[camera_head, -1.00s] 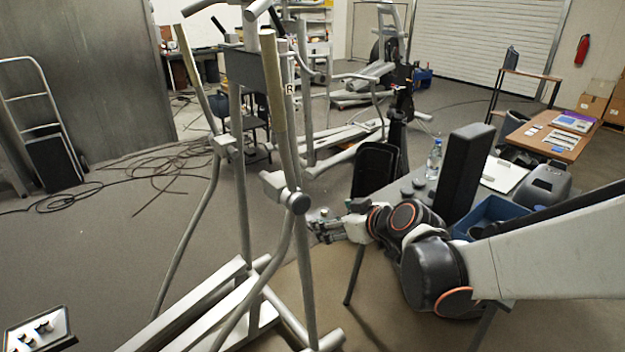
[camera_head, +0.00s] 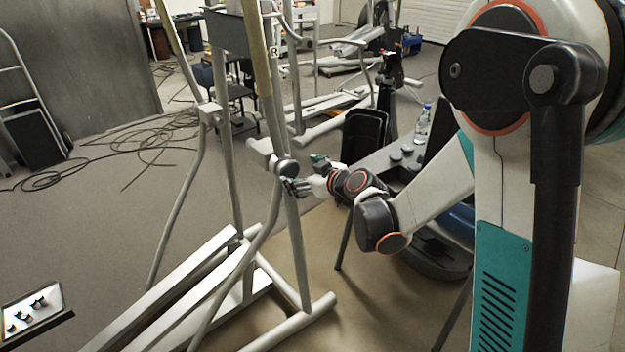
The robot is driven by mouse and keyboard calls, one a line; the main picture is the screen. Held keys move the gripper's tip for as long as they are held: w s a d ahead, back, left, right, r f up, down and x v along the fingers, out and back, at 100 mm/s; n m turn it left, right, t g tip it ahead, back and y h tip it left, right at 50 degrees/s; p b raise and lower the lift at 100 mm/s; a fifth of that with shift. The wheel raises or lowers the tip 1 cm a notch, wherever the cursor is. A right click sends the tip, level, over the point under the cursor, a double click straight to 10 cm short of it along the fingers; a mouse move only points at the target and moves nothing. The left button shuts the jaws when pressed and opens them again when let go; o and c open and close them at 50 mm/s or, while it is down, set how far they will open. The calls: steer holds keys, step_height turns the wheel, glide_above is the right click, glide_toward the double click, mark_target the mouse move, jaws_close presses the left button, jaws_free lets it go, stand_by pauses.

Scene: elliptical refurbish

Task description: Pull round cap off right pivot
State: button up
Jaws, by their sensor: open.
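The left pivot (camera_head: 210,112) shows on the other upright.
A grey table (camera_head: 385,160) with dark round pieces (camera_head: 396,154) and a water bottle (camera_head: 422,124) stands behind my arm. Cables (camera_head: 150,145) lie on the floor at left. A tray with dark knobs (camera_head: 36,312) is at lower left.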

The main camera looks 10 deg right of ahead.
mark_target(291, 171)
steer(key=b+x, duration=0.1)
steer(key=x, duration=0.5)
steer(key=shift+w+a+f, duration=0.1)
steer(key=shift+w+a, duration=0.1)
steer(key=shift+w, duration=0.15)
steer(key=c, duration=1.7)
steer(key=shift+s, duration=0.1)
steer(key=shift+s+d+b, duration=0.25)
steer(key=shift+s+d, duration=0.5)
steer(key=shift+s, duration=0.35)
steer(key=shift+s+d+b, duration=0.25)
steer(key=shift+s+d, duration=0.55)
steer(key=shift+s, duration=0.35)
steer(key=shift+s+d+b, duration=0.25)
steer(key=shift+s+d, duration=0.5)
steer(key=shift+s, duration=0.35)
